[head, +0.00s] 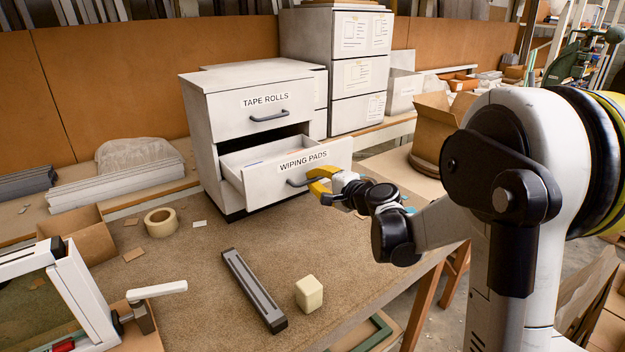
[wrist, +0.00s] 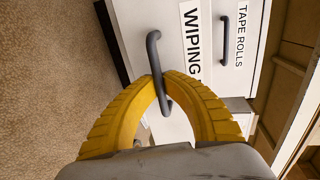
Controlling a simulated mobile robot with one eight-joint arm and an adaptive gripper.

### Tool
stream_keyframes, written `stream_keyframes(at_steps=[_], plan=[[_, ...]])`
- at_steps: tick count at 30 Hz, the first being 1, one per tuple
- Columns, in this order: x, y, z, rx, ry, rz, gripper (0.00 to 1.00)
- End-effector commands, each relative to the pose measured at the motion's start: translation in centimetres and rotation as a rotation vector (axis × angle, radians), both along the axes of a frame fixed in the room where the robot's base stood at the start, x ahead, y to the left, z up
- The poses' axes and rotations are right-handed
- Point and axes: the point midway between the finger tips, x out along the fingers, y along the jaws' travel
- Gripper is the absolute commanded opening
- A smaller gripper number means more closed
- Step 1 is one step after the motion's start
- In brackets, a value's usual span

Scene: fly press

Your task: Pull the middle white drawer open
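The white cabinet (head: 203,118) stands on the workbench. Its drawer labelled "WIPING PADS" (head: 263,177) sits below the one labelled "TAPE ROLLS" (head: 232,113) and is pulled well out, with its inside partly in view. The "TAPE ROLLS" drawer is closed. My gripper (head: 312,183) is at the right part of the wiping pads drawer's front. In the wrist view my yellow fingers (wrist: 163,82) close around that drawer's dark grey bar handle (wrist: 153,50), one finger on each side. Part of the handle is hidden in the head view.
A tape roll (head: 161,222), a dark bar (head: 254,290) and a cream block (head: 309,293) lie on the bench in front of the cabinet. A taller white cabinet (head: 305,40) stands behind. A framed device with a lever (head: 157,290) is at the lower left.

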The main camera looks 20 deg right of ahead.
Motion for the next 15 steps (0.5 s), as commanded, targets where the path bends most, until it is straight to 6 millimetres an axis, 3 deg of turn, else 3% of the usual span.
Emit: stream_keyframes(at_steps=[1,3,4,15], plan=[[0.03,-0.03,0.04,0.001,-0.001,-0.001,0.0],[0.03,-0.03,0.04,0.0,-0.001,-0.001,0.28],[0.03,-0.03,0.04,0.0,-0.001,-0.001,0.32],[-0.49,-0.21,0.13,0.0,0.0,-0.001,0.32]])
